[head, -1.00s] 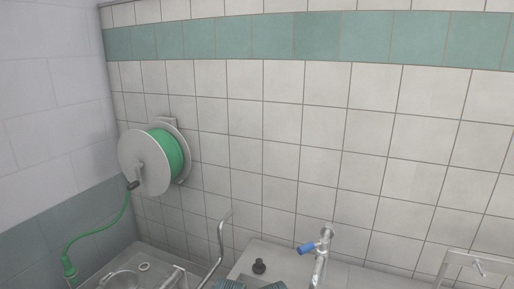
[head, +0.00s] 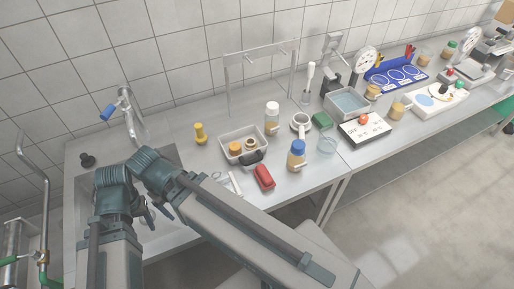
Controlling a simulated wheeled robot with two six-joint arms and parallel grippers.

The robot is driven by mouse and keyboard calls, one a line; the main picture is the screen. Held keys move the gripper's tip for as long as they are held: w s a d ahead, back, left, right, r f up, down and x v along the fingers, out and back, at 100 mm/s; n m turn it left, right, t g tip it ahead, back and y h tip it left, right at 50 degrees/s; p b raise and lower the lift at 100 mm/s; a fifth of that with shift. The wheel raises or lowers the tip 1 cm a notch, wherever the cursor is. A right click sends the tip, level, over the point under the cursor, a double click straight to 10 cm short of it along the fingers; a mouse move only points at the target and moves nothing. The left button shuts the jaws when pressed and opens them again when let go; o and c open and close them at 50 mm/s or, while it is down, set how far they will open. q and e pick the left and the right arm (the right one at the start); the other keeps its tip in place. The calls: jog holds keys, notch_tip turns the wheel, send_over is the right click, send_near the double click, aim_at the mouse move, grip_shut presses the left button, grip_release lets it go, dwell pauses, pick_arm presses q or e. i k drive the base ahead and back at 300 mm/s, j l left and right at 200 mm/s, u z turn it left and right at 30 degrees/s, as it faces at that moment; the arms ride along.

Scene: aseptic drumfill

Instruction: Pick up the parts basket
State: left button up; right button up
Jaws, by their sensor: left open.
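A shallow light-grey basket (head: 228,153) with a dark handle on its front side stands on the steel counter, left of the middle in the head view. It holds an orange-topped part and a ring-shaped part. My left arm crosses the lower left of the view, over the sink. My left gripper (head: 157,212) shows only in small part as dark fingers below the arm's joint, open, to the left of the basket and apart from it. Much of it is hidden by the arm. My right gripper is not in view.
A red object (head: 264,177), a blue-capped jar (head: 297,154) and a white-capped bottle (head: 272,116) stand close to the basket. A yellow object (head: 200,133) is behind left. A metal frame (head: 228,92) rises behind. The sink tap (head: 131,118) is at left.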

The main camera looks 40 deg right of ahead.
aim_at(240, 136)
jog(key=k+z, duration=0.15)
jog(key=z, duration=0.25)
jog(key=k+l+z, duration=0.1)
jog(key=z, duration=0.25)
jog(key=i+z, duration=0.15)
jog(key=i, duration=0.15)
jog(key=k+l, duration=0.1)
jog(key=k, duration=0.2)
jog(key=k+l, duration=0.1)
jog(key=k, duration=0.2)
